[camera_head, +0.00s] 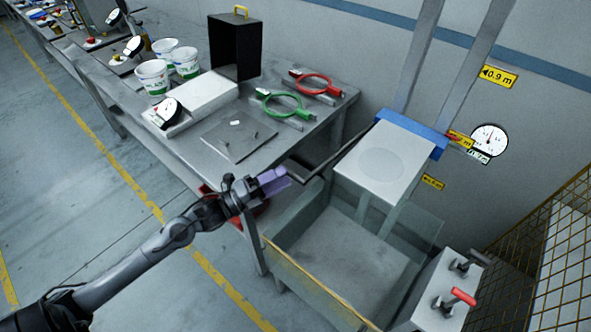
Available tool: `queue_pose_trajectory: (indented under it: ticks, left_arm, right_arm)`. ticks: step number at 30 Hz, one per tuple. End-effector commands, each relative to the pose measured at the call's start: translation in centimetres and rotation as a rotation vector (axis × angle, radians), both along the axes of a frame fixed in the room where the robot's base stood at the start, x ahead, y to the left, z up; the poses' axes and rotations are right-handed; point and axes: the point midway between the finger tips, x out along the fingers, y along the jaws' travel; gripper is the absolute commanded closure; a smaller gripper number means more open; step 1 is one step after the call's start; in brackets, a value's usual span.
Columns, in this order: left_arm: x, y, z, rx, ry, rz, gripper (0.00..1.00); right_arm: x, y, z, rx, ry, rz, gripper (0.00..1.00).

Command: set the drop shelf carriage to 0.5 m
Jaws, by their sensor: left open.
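The drop shelf carriage is a pale box-shaped shelf (385,163) with a blue bar (412,134) at its back, on two upright grey rails (455,70) at the wall. Yellow height labels are on the wall: one reads 0.9 m (497,76) above the carriage. Another yellow label (459,138) is beside the blue bar, partly covered, and a smaller one (433,182) is lower; I cannot read either surely. My left gripper (282,181), with purple fingers, is open and empty, left of the carriage by the table's corner. My right gripper is not in view.
A control box (440,305) has a black lever (468,265) and a red lever (461,297). A round gauge (489,140) is on the wall. An open bin (335,250) is under the carriage. The workbench (275,150) holds buckets, clamps and a black box. A yellow mesh fence (558,255) is at right.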

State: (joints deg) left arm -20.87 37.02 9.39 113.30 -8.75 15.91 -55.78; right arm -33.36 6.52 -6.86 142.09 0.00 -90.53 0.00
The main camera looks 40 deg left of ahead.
Motion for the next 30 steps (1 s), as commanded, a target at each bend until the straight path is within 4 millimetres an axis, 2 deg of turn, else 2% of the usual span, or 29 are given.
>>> queue_pose_trajectory:
  ticks: [6, 12, 26, 30]
  left_arm:
    - [2.8, -1.2, 0.7, -0.001, -0.004, 0.000, 0.56]
    - [4.3, -1.9, 0.9, -0.003, -0.001, -0.001, 0.56]
    - [4.9, -2.2, 1.0, -0.001, 0.000, 0.001, 0.56]
    - [4.9, -2.2, 1.0, -0.001, 0.000, 0.001, 0.77]
  right_arm:
    - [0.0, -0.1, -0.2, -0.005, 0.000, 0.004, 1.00]
    - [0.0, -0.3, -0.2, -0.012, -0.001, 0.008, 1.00]
    - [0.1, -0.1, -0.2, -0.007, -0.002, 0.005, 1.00]
    - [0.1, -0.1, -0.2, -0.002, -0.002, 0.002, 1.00]
